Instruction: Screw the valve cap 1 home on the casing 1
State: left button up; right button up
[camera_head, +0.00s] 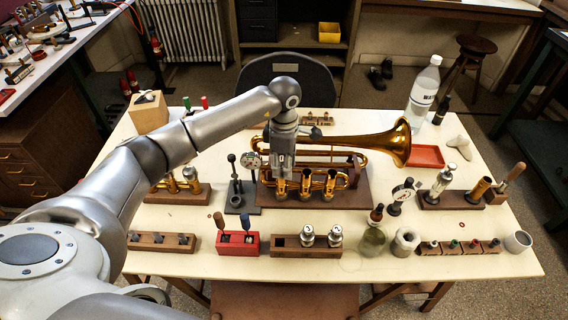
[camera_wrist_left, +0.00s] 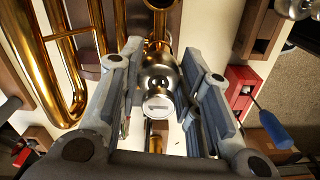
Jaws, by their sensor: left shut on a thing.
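The brass trumpet (camera_head: 385,145) lies on a dark wooden stand in the middle of the bench, bell to the right. Three upright brass casings show at its front: the left one (camera_head: 281,190), the middle one (camera_head: 305,185) and the right one (camera_head: 330,184). My left gripper (camera_head: 282,172) points down over the left casing, which I take as casing 1. In the left wrist view its fingers (camera_wrist_left: 162,90) close around a silver domed piece (camera_wrist_left: 159,78), which I take as valve cap 1. Whether its thread sits in the casing is hidden. My right gripper is out of view.
A wooden block (camera_head: 284,245) in front holds two silver caps (camera_head: 307,236) at its right. A red block (camera_head: 238,243) and a dark stand (camera_head: 237,200) are to the left. A glass jar (camera_head: 373,242) and a white bottle (camera_head: 424,88) are to the right.

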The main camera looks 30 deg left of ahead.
pick_arm(q)
jog(key=shift+c, duration=0.6)
jog(key=shift+f+m+b, duration=0.1)
jog(key=shift+m+b, duration=0.2)
jog(key=m+b, duration=0.2)
jog(key=m, duration=0.1)
jog(key=shift+s, duration=0.1)
jog(key=shift+m+b, duration=0.3)
jog(key=shift+m, duration=0.5)
jog(key=shift+m+b, duration=0.55)
jog(key=shift+m, duration=0.15)
jog(key=m+b, duration=0.1)
jog(key=m, duration=0.1)
jog(key=shift+s+a+m+b, duration=0.1)
jog(key=shift+s+m+b, duration=0.05)
jog(key=shift+m+b, duration=0.2)
jog(key=shift+m, duration=0.55)
